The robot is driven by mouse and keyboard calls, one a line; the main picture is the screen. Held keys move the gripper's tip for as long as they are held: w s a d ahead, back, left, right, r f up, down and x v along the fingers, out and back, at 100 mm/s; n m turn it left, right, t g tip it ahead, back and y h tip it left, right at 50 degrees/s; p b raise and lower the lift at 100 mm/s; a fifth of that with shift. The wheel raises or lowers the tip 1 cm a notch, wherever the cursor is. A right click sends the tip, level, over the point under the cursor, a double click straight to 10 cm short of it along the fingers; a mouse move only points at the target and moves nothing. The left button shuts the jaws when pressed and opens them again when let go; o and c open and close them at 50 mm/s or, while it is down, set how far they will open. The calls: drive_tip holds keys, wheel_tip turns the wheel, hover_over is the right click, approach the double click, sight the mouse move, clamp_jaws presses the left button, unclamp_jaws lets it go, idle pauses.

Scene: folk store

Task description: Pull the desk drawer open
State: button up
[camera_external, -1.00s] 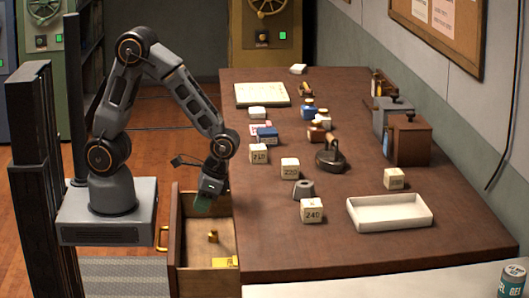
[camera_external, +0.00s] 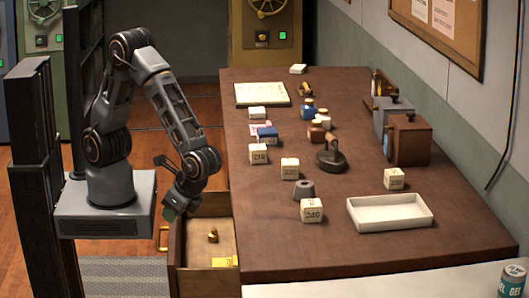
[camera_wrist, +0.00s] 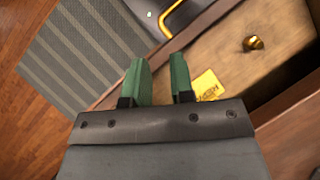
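The desk drawer (camera_external: 222,219) stands pulled out to the left of the brown desk (camera_external: 265,205), with its inside showing. Its yellow handle (camera_external: 162,238) is on the left-facing front and also shows in the wrist view (camera_wrist: 172,14). My gripper (camera_external: 172,212) is above and just behind the drawer's front board, apart from the handle. Its two green fingers (camera_wrist: 163,80) have a gap between them, with nothing held.
Inside the drawer are a small brass piece (camera_external: 213,236) and a yellow card (camera_external: 221,262). A striped grey mat (camera_external: 122,275) lies on the floor in front. Numbered blocks, a white tray (camera_external: 390,225) and several other items are on the desk.

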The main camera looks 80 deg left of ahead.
drive_tip(key=s+d+f+m+t+y, duration=0.1)
drive_tip(key=s+d+f+m+y, duration=0.2)
drive_tip(key=s, duration=0.4)
drive_tip(key=n+t+p, duration=0.4)
drive_tip(key=n+t, duration=1.5)
drive_tip(key=n, duration=1.2)
approach(158, 237)
drive_tip(key=shift+h, duration=0.4)
drive_tip(key=p+x, duration=0.2)
drive_tip(key=x, duration=0.8)
drive_tip(key=shift+a+f, duration=0.15)
drive_tip(key=shift+c, duration=0.4)
clamp_jaws()
